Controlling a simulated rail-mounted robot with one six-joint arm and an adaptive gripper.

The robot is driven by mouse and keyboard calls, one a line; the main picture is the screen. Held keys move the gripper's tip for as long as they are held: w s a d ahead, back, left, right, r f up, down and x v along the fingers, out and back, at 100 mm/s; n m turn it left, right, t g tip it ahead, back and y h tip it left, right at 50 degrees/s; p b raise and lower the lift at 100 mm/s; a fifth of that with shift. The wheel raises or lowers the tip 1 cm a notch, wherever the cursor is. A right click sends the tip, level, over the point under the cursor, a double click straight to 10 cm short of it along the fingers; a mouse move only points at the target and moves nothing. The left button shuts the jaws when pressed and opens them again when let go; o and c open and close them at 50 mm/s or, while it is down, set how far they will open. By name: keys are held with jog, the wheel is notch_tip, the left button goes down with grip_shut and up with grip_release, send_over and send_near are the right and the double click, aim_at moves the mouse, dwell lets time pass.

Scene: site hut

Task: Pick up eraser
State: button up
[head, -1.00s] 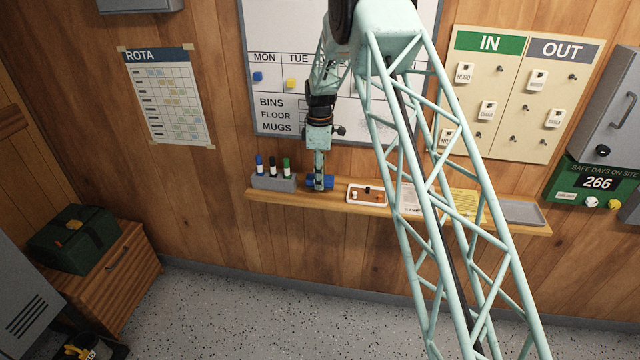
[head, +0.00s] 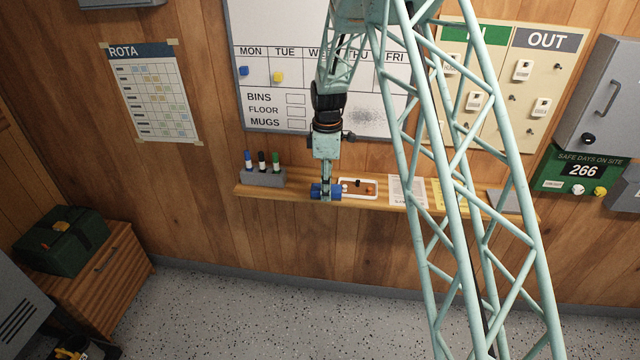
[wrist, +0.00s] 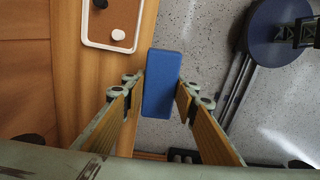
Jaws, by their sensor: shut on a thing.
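The eraser (wrist: 161,84) is a blue block, held between the two fingers of my gripper (wrist: 160,100) in the wrist view. One finger touches each long side. In the head view the eraser (head: 318,191) shows blue on both sides of my gripper (head: 326,192), which points down. The gripper stands in front of the wooden shelf (head: 290,191), left of the small tray. In the wrist view, floor shows beside and beyond the eraser, past the shelf edge. The exact height above the shelf is hard to tell.
A white-rimmed tray (head: 372,195) with small pieces lies just right of the eraser. A grey holder (head: 264,178) with three markers stands to the left. Papers (head: 407,190) lie farther right. The whiteboard (head: 270,112) is behind my gripper. Floor in front is clear.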

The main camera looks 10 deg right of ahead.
jog(key=shift+s+d+r, duration=0.1)
jog(key=shift+s+d, duration=0.1)
jog(key=shift+s, duration=0.6)
jog(key=shift+s+d, duration=0.15)
jog(key=shift+s, duration=0.6)
jog(key=shift+o, duration=0.4)
jog(key=s+a+f+m+b, duration=0.3)
jog(key=s+f+m+b, duration=0.3)
jog(key=s+f+m, duration=0.4)
jog(key=shift+a+f+m, duration=0.35)
jog(key=shift+f+m, duration=0.65)
jog(key=shift+m, duration=1.1)
jog(key=shift+w+r, duration=0.1)
